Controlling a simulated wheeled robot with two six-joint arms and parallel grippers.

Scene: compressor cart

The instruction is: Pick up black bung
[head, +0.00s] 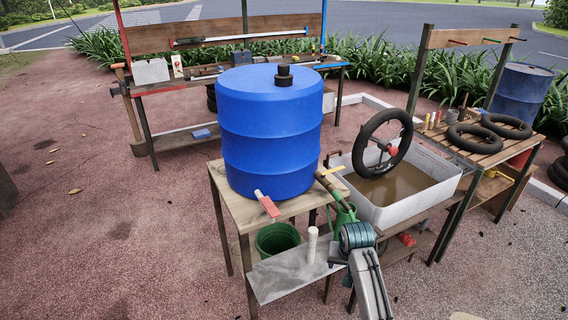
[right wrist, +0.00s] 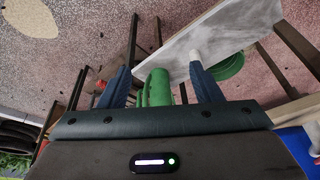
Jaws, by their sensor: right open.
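The black bung (head: 284,75) sits upright on the top of the blue drum (head: 268,135), towards its far right side. The drum stands on a wooden stand (head: 243,212). My right gripper (head: 353,240) is low in front of the stand's right side, well below the bung and apart from it. In the right wrist view its two blue fingers are spread (right wrist: 162,75), with a green can (right wrist: 157,88) showing between and beyond them. The fingers look empty. The bung does not show in the right wrist view. My left gripper is not in view.
A white tub of brown water (head: 405,190) with a wheel (head: 382,144) stands right of the drum. A green bucket (head: 277,240) and white cylinder (head: 312,244) are by the lower shelf (head: 285,272). A workbench (head: 165,85) stands behind. The space above the drum is clear.

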